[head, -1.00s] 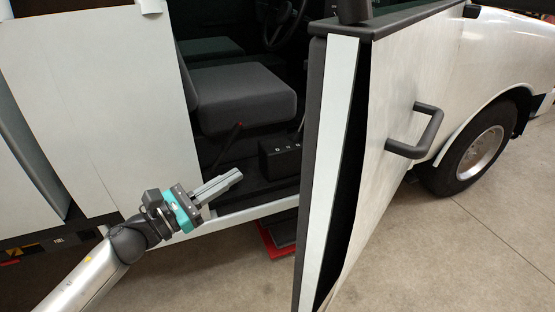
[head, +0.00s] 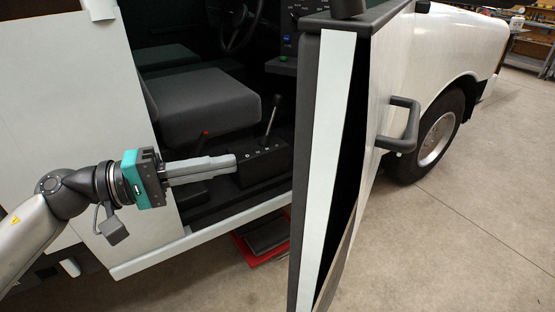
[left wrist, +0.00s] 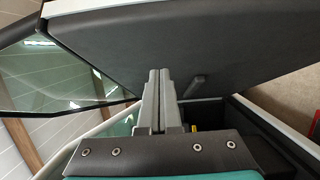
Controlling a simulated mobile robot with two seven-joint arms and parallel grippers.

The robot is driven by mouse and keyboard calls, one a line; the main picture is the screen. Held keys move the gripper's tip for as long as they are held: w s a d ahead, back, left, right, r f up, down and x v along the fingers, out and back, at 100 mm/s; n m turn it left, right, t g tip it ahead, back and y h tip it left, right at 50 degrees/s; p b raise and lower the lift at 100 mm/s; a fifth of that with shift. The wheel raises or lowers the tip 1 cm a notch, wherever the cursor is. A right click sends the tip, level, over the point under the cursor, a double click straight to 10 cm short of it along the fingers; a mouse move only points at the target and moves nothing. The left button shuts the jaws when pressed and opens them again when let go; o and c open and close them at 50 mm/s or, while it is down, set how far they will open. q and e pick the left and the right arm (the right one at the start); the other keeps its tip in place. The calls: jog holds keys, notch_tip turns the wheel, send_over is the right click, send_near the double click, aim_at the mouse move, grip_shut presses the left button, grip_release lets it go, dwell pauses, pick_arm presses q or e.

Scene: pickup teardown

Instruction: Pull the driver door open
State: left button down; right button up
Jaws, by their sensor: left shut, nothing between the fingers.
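The driver door (head: 345,130) stands partly open, its edge toward me and the cab showing to its left. Its black outer handle (head: 403,128) is on the white outer face, on the right. My left gripper (head: 235,160) is shut and empty, pointing right in the doorway opening, apart from the door edge in the head view. In the left wrist view the shut fingers (left wrist: 160,72) point toward the dark inner side of the door (left wrist: 200,45); whether they touch it I cannot tell. My right gripper is not in view.
A grey seat (head: 203,105), a gear lever box (head: 265,160) and a steering wheel (head: 238,28) are inside the cab. A red item (head: 250,250) lies below the sill (head: 200,235). The floor right of the door is clear.

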pick_arm(q)
jog(key=d+p, duration=0.3)
jog(key=d, duration=0.6)
jog(key=shift+w, duration=0.25)
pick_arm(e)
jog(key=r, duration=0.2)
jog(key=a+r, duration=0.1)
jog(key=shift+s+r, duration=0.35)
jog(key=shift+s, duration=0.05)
